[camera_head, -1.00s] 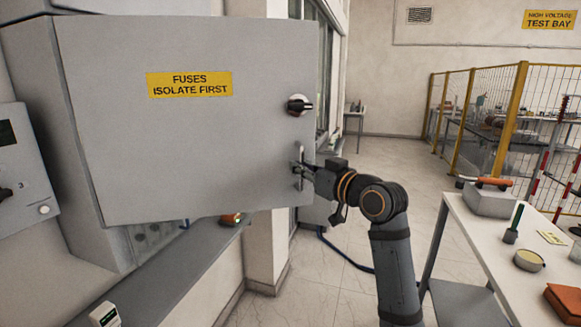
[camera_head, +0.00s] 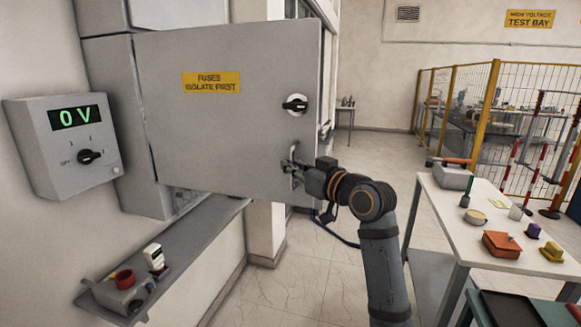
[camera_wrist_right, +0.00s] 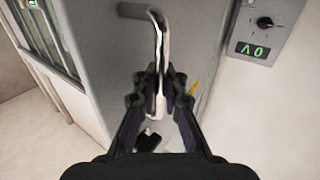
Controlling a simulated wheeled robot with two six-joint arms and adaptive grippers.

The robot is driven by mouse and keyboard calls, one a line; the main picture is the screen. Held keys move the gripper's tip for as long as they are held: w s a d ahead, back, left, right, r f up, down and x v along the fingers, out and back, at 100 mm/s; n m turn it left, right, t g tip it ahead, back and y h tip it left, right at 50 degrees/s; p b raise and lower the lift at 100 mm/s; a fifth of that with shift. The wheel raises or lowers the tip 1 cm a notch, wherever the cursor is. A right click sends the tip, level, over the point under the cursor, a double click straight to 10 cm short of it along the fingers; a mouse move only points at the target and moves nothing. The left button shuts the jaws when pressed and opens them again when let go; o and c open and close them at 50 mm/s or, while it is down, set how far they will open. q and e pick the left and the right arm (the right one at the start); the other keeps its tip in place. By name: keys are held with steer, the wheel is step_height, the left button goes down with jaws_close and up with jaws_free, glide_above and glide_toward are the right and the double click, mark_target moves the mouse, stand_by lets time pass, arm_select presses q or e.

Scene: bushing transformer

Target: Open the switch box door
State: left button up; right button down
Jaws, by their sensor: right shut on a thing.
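The switch box door (camera_head: 225,130) is a large grey panel with a yellow "FUSES ISOLATE FIRST" label (camera_head: 211,82) and a black rotary knob (camera_head: 295,104). It stands in front of the grey box body (camera_head: 110,90) on the wall; how far it is ajar is hard to tell. My right gripper (camera_head: 297,170) is shut on the metal door handle (camera_head: 290,155) near the door's lower right. The right wrist view shows the fingers (camera_wrist_right: 160,85) closed around the shiny curved handle (camera_wrist_right: 159,35). My left gripper is out of view.
A grey voltage unit (camera_head: 65,145) reading 0 V hangs on the left wall. A ledge (camera_head: 195,240) below the door carries small items. A white table (camera_head: 435,205) with several objects stands at right, before yellow fencing (camera_head: 490,100).

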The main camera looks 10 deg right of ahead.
stand_by(0.3)
steer(key=c, duration=1.8)
jaws_free()
steer(key=shift+c, duration=0.2)
steer(key=o, duration=0.4)
steer(key=shift+s+d, duration=0.15)
steer(key=shift+d, duration=0.15)
steer(key=shift+a, duration=0.15)
steer(key=shift+v, duration=5.95)
